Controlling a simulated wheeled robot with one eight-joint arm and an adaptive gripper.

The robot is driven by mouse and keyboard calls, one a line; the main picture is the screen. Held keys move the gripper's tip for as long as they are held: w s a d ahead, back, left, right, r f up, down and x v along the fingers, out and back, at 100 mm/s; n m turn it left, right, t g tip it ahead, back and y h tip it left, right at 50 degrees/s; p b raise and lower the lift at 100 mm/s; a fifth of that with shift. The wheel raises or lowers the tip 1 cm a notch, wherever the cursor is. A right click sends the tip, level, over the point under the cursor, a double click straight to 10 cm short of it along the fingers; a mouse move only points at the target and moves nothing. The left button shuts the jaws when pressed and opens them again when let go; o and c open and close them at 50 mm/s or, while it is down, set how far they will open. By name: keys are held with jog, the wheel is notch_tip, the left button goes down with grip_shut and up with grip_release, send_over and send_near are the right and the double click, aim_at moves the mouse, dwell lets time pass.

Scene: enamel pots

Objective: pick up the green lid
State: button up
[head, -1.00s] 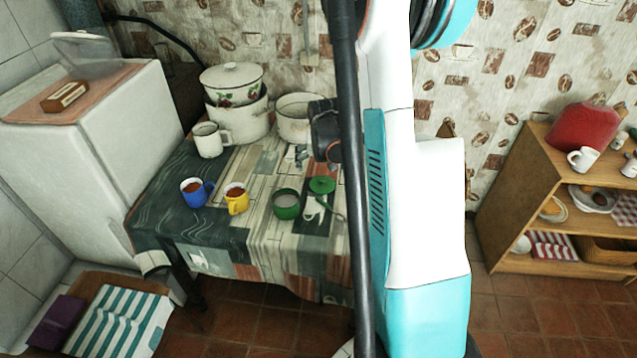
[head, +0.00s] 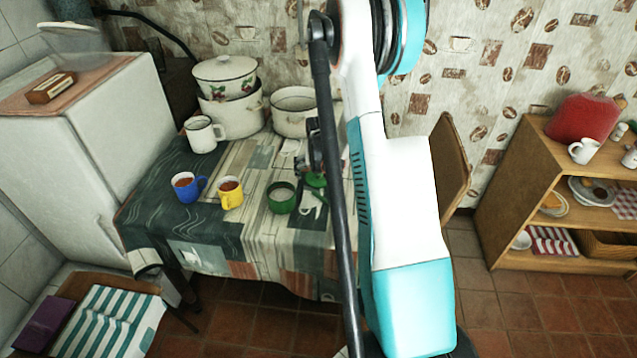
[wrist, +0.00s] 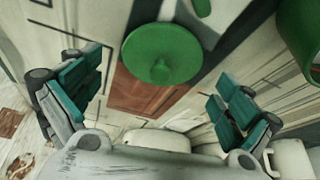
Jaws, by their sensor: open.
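The green lid (wrist: 160,58) is round with a small knob and lies on the table. In the wrist view it is ahead of my open gripper (wrist: 155,100), centred between the teal fingers and not touched by them. In the head view the lid (head: 315,180) shows beside my arm, partly hidden. My gripper (head: 309,165) appears there just above and behind it, with its fingers hard to make out. A green pot (head: 281,199) stands just left of the lid, and its side shows at the right edge of the wrist view (wrist: 303,40).
A yellow mug (head: 230,194) and a blue mug (head: 184,188) stand left of the green pot. White enamel pots (head: 235,115) and a white mug (head: 202,134) stand at the back. A white utensil (head: 312,207) lies close to the lid.

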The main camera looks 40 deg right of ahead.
jog(key=shift+x, duration=0.9)
jog(key=shift+r, duration=0.1)
jog(key=c, duration=1.1)
